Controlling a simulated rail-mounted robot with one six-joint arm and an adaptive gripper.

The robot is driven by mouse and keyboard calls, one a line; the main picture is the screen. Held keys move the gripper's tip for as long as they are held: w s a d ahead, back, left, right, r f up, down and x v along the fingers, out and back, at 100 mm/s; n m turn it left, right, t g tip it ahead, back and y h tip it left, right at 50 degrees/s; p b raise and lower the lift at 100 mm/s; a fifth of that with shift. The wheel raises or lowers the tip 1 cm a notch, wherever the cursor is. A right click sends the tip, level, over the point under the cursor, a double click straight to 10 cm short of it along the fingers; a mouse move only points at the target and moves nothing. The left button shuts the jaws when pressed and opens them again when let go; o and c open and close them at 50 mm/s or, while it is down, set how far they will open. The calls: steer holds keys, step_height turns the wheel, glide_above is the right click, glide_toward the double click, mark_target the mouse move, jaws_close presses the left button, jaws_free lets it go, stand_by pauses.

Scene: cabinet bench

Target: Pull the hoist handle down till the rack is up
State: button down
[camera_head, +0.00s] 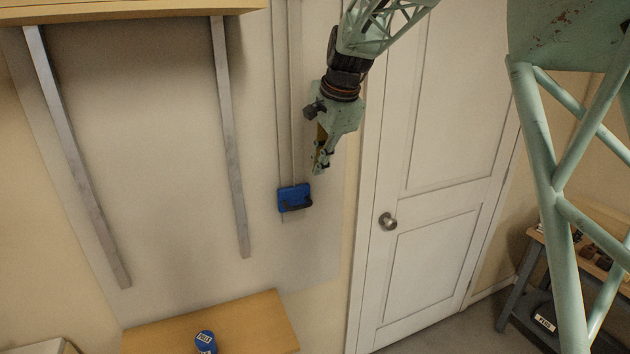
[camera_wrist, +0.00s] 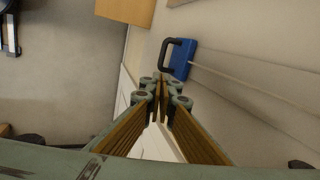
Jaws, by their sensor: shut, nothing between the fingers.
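The hoist handle is a blue block (camera_head: 290,193) with a dark grip bar, at the low end of a vertical track (camera_head: 285,90) on the wall. It also shows in the wrist view (camera_wrist: 182,59), with its black grip on the left side. My gripper (camera_head: 320,168) is shut and empty, above and a little right of the handle in the head view, and apart from it. The rack (camera_head: 140,8) is a wooden shelf at the top left, raised at the upper end of two grey uprights (camera_head: 232,150).
A wooden shelf or bench top (camera_head: 260,318) below holds a blue labelled can (camera_head: 205,342). A white door (camera_head: 440,170) with a round knob (camera_head: 388,222) is right of the track. A side bench (camera_head: 540,238) stands at the far right. The wall around the handle is clear.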

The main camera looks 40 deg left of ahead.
mark_target(310, 206)
steer(key=shift+p+x, duration=0.45)
steer(key=shift+x, duration=6.4)
steer(key=shift+f+b, duration=0.3)
steer(key=shift+f, duration=0.6)
steer(key=shift+r, duration=0.15)
steer(key=v, duration=1.4)
steer(key=shift+p, duration=0.3)
